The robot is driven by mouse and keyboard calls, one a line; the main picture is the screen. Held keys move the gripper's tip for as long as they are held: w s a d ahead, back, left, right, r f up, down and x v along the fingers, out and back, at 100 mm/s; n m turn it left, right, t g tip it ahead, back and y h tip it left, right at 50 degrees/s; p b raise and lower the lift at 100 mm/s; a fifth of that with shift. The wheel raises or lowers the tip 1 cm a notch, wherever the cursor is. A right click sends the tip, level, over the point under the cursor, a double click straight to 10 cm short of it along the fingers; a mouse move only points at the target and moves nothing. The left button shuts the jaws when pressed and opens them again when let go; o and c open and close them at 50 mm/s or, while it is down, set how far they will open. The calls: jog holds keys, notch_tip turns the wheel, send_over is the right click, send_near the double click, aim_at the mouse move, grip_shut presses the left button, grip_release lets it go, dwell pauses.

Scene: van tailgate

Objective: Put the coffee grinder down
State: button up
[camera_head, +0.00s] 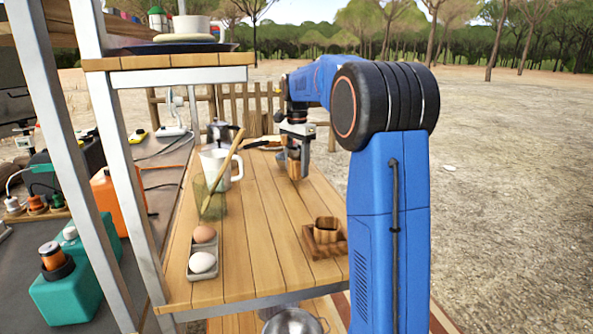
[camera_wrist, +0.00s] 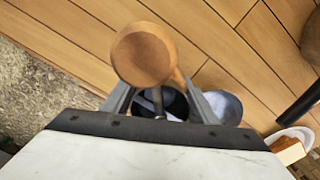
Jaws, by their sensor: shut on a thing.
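My gripper (camera_head: 296,150) is over the far part of the wooden tailgate table, pointing down. It is shut on the coffee grinder (camera_head: 294,166), which shows as a small brown wooden piece below the jaws. In the wrist view, the grinder's round wooden knob (camera_wrist: 145,55) stands out in front of the jaws, and a dark round body shows between the two fingers (camera_wrist: 160,103). The fingers and wrist hide much of the grinder. I cannot tell whether its base touches the table (camera_head: 255,225).
A blue-grey cup (camera_wrist: 224,106) is close beside the right finger. An egg tray (camera_head: 191,268) and wooden holder (camera_head: 326,240) are nearer; table between is clear.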

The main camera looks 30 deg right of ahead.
jog(key=shift+f, duration=0.9)
jog(key=shift+f, duration=0.1)
jog(key=o, duration=1.4)
jog(key=shift+o, duration=0.2)
notch_tip(320, 180, up, 12)
jog(key=shift+r, duration=0.1)
